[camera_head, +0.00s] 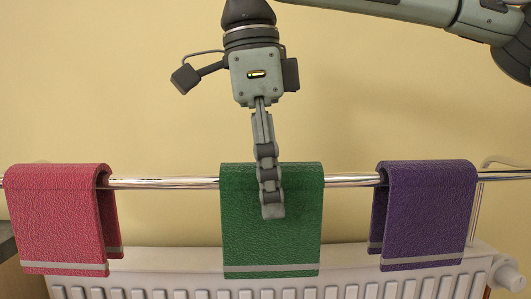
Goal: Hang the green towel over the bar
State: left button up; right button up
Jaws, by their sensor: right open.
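The green towel (300,222) hangs folded over the chrome bar (165,182) in the middle of the view, with a grey stripe near its lower edge. My right gripper (271,212) points down in front of the towel's upper front face. It is open, seen edge-on, with one finger chain covering a strip of the towel. I cannot tell whether the finger touches the cloth. The towel's back part is hidden. My left gripper is not in view.
A pink towel (58,218) hangs on the bar at the left and a purple towel (428,212) at the right. Bare bar shows on both sides of the green towel. A white radiator (190,262) stands below, against the yellow wall (120,80).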

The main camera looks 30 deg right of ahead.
jog(key=r, duration=0.7)
jog(key=a+r, duration=0.1)
jog(key=r, duration=0.2)
jog(key=shift+w+a+r, duration=0.1)
jog(key=shift+w+r, duration=0.2)
jog(key=shift+r, duration=0.5)
